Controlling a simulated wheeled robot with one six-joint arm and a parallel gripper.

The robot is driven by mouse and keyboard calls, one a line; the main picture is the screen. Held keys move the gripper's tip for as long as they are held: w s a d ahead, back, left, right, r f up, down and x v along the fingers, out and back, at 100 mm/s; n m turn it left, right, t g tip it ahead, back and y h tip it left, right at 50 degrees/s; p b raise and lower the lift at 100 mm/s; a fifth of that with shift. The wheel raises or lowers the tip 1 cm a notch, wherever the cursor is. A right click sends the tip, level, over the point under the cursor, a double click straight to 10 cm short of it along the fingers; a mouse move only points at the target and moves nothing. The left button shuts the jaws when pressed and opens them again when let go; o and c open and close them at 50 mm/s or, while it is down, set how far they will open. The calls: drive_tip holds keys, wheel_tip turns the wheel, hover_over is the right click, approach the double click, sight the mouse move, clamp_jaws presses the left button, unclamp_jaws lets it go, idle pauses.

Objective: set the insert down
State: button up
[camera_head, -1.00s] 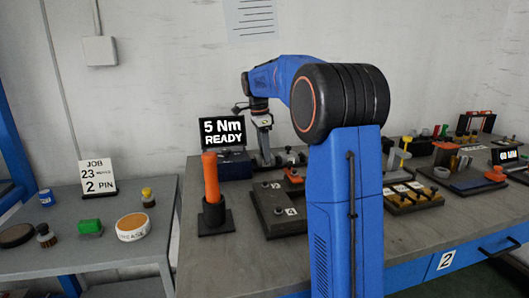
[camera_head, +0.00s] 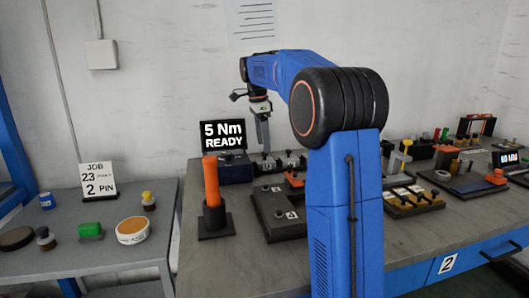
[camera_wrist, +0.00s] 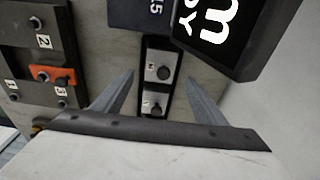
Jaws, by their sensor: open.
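My gripper (camera_wrist: 160,84) is open, with its two grey fingers spread apart and nothing between them in the wrist view. Below and between the fingers is a dark holder (camera_wrist: 145,50) with two pale square places. A small round dark insert (camera_wrist: 163,73) stands in the upper place, and a similar dark piece (camera_wrist: 156,110) is in the lower one. I cannot tell which of them the task means. In the head view my gripper (camera_head: 264,150) points down, just above the holder (camera_head: 278,162) at the back of the bench; the parts there are too small to make out.
A "5 Nm READY" screen (camera_head: 223,134) stands close left of my gripper. An orange-handled tool (camera_head: 211,182) stands upright nearer the front. A dark numbered plate (camera_head: 278,212) lies in front of the holder. The bench's front left is clear.

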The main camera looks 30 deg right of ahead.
wheel_tip(320, 180, up, 6)
drive_tip(key=shift+a, duration=0.35)
drive_tip(key=shift+w+r, duration=0.1)
idle(0.3)
